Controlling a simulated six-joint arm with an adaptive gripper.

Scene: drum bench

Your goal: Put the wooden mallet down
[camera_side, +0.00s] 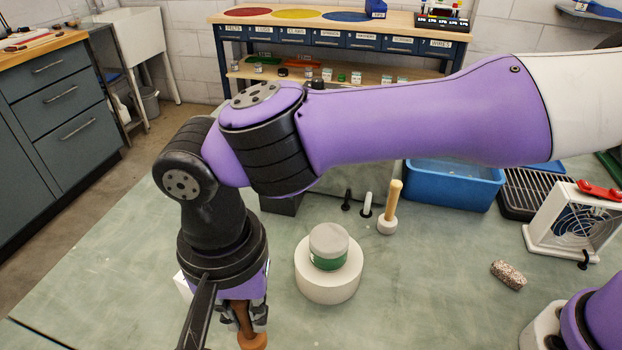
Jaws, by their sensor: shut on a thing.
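My gripper (246,319) is at the bottom left of the side view, pointing down. It is shut on a brown wooden thing, seemingly the wooden mallet (252,341), which shows between and below the fingers. The picture's bottom edge cuts it off, so its lower part and whether it touches the bench (420,290) cannot be seen. A second mallet-like tool (392,205) with a pale wooden handle and a whitish head stands upright on the bench, right of centre.
Behind are a black peg (346,200), a white peg (367,203) and a blue bin (452,185). A fan (571,229) and a speckled block (508,274) are right.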

